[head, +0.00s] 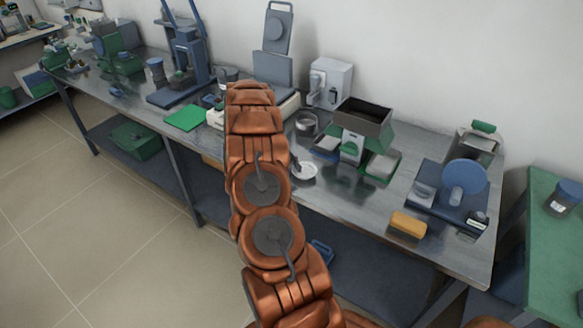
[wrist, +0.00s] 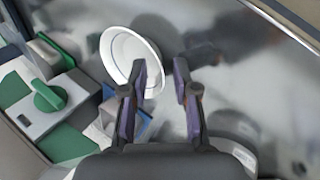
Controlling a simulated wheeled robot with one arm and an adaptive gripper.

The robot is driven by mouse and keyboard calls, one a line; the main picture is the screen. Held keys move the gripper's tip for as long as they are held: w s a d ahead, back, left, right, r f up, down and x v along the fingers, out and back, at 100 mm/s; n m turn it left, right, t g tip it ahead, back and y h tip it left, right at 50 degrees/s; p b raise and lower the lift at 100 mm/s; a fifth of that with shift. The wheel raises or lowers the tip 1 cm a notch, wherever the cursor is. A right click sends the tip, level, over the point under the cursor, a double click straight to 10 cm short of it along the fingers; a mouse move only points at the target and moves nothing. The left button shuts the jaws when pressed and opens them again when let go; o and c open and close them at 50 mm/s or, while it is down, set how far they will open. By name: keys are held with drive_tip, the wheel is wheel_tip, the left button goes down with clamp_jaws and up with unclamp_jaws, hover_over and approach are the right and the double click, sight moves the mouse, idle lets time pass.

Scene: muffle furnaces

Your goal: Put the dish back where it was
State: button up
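The dish is a small white round dish (head: 303,171). In the head view it shows just right of my arm, near the front edge of the steel bench (head: 330,198). In the wrist view the dish (wrist: 118,50) is at the upper left, partly covered by the left finger. Its right rim shows in the gap between the fingers. My gripper (wrist: 160,92) is open, with a clear gap between its fingertips; the right finger is apart from the dish. I cannot tell whether the left finger touches it. My arm hides the gripper in the head view.
A green-and-grey device (head: 355,132) stands right of the dish; its green knob (wrist: 50,92) shows in the wrist view. A glass bowl (head: 306,123) is behind the dish. A yellow sponge-like block (head: 408,224) lies at the right front. Bare bench lies between dish and block.

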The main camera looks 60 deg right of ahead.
drive_tip(key=b+v, duration=0.4)
drive_tip(key=v, duration=0.7)
drive_tip(key=s+a+r+n+t+y, duration=0.15)
drive_tip(key=a+r+n, duration=0.35)
drive_tip(key=a, duration=0.8)
drive_tip(key=s+a+r+n+t+h, duration=0.15)
drive_tip(key=a+r, duration=0.45)
drive_tip(key=a, duration=0.8)
drive_tip(key=s+a+f+n+y, duration=0.1)
drive_tip(key=s+a+n, duration=0.2)
drive_tip(key=s+a, duration=0.6)
drive_tip(key=s+a+f+n+y, duration=0.1)
drive_tip(key=s+a+n, duration=0.2)
drive_tip(key=s+a, duration=0.7)
drive_tip(key=s, duration=0.6)
drive_tip(key=shift+t+y, duration=0.3)
drive_tip(key=shift+y, duration=0.1)
drive_tip(key=shift+d+f, duration=0.1)
